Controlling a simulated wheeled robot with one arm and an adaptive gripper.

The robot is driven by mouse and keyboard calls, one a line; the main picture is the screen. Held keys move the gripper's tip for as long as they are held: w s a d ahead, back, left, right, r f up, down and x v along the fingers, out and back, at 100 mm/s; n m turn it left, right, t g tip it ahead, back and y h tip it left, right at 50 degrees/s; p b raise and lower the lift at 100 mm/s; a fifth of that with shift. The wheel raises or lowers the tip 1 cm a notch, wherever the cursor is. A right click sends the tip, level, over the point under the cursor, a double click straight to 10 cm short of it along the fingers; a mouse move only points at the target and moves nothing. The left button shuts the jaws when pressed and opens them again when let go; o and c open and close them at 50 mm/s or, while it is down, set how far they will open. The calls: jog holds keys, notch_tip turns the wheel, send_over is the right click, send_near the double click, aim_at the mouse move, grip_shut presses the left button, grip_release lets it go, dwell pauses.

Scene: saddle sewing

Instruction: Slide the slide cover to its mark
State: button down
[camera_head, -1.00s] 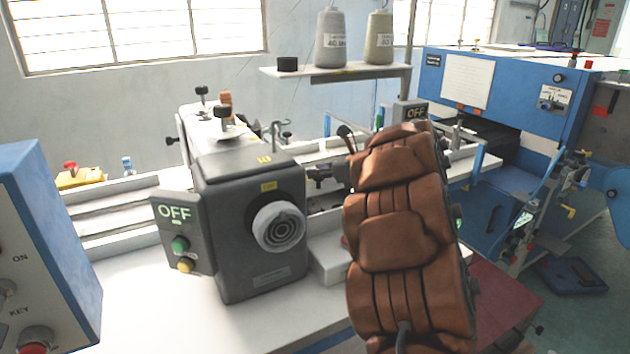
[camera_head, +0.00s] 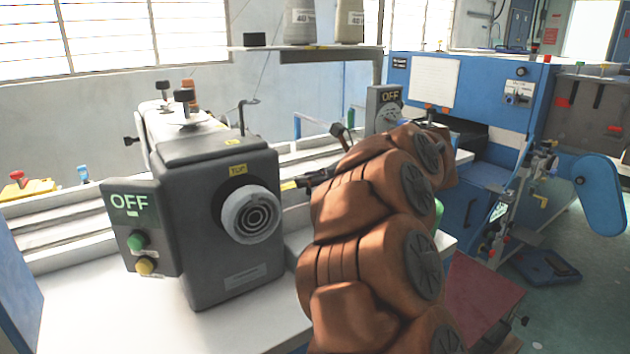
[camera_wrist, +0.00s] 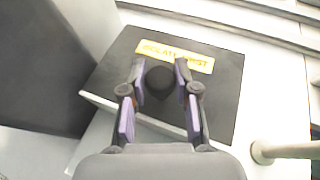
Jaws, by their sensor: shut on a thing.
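In the wrist view, a flat dark cover plate (camera_wrist: 215,105) with a yellow "ISOLATE FIRST" label (camera_wrist: 172,56) lies on a white surface; it looks like the slide cover. A round black knob (camera_wrist: 160,84) stands up from it. My gripper (camera_wrist: 161,72) is shut on this knob, one finger on each side. I cannot make out the mark in either view.
The grey machine head (camera_head: 220,215) with a handwheel (camera_head: 250,214) and an OFF panel (camera_head: 140,225) stands left of my arm. A thread shelf (camera_head: 310,53) and another OFF box (camera_head: 383,108) are behind. A pale rod (camera_wrist: 285,150) lies right of the gripper.

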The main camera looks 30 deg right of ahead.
jog(key=shift+a+f, duration=0.1)
jog(key=shift+f, duration=0.15)
jog(key=c, duration=1.2)
grip_release()
jog(key=o, duration=0.4)
jog(key=shift+r, duration=0.15)
jog(key=shift+c, duration=0.2)
jog(key=shift+s+r, duration=0.1)
jog(key=v, duration=1.1)
jog(key=shift+s+d+r, duration=0.15)
jog(key=shift+s+d, duration=0.05)
jog(key=shift+s, duration=0.1)
